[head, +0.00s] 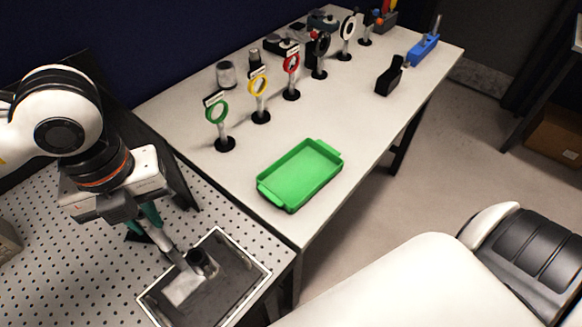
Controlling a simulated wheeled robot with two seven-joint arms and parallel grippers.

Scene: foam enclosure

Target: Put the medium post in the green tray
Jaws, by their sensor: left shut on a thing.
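A silver post (172,256) is between the teal fingertips of my left gripper (148,216), which is shut on it. The post slants down to the right, over a grey metal-rimmed tray (262,273) on the perforated board. I cannot tell its length class, or whether its lower end touches the tray. A short dark cylindrical piece (203,262) is beside the post's lower end. The green tray (301,173) lies empty on the white table, to the right of and beyond my left gripper. My right gripper is not in view.
Ring-topped stands line the white table (350,122) behind the green tray, with the green-ringed stand (222,128) nearest. A black holder (389,76) and a blue tool (424,46) are farther right. The tabletop around the tray is clear.

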